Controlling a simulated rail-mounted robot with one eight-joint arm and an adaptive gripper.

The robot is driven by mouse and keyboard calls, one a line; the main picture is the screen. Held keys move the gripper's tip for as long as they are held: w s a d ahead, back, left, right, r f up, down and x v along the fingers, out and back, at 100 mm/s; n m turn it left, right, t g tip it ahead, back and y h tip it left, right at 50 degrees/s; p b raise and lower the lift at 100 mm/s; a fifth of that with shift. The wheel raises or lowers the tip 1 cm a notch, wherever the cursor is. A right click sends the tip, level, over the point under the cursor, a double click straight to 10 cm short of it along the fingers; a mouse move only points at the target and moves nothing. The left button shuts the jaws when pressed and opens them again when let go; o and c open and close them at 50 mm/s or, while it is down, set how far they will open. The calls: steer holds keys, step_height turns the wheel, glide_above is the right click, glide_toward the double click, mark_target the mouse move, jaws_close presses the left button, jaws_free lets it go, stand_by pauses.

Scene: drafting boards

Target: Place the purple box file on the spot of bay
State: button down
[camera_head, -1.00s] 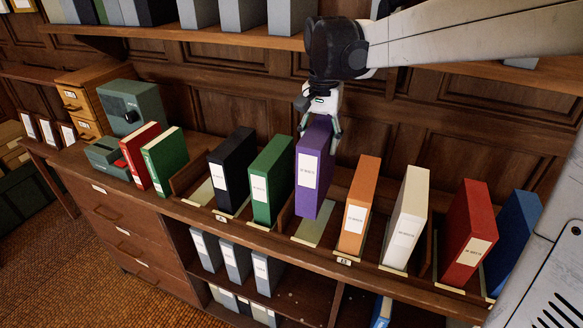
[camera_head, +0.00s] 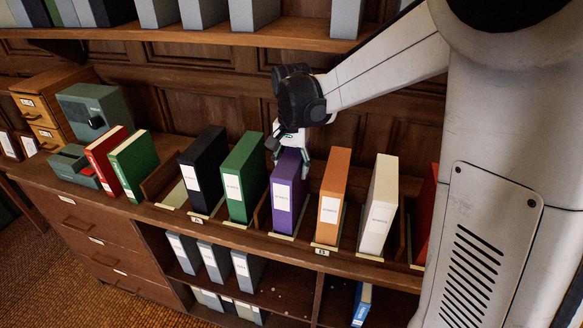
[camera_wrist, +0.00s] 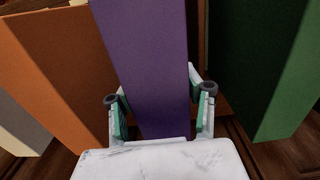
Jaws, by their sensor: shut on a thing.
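The purple box file (camera_head: 284,198) stands upright in the row on the shelf top, between a green box file (camera_head: 243,178) and an orange box file (camera_head: 333,190). A pale spot strip (camera_head: 284,237) shows at its front foot; the rest is hidden under it. The file looks down on the strip, but I cannot tell whether it fully touches. My gripper (camera_head: 290,152) is at its top rear edge, shut on it. In the wrist view, my gripper's fingers (camera_wrist: 160,97) flank the purple box file (camera_wrist: 150,50) on both sides.
A black box file (camera_head: 202,172) stands left of the green one, and a white box file (camera_head: 379,208) stands right of the orange one. A pale empty strip (camera_head: 174,194) shows left of the black file. A red file (camera_head: 427,212) is partly hidden by my arm.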

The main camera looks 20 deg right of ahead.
steer(key=shift+f, duration=0.2)
steer(key=c, duration=1)
jaws_free()
steer(key=shift+o, duration=0.2)
steer(key=shift+r, duration=0.1)
step_height(320, 180, up, 11)
steer(key=shift+r, duration=0.15)
steer(key=shift+s+r, duration=0.2)
steer(key=shift+r, duration=0.25)
steer(key=s+f+n+t, duration=0.2)
steer(key=s+n+t, duration=0.1)
steer(key=s, duration=0.8)
steer(key=s+f+n+t, duration=0.2)
steer(key=s+n+t, duration=0.1)
steer(key=s, duration=0.8)
steer(key=shift+s+f+n+t, duration=0.2)
steer(key=shift+s+n+t, duration=0.2)
steer(key=shift+t, duration=0.2)
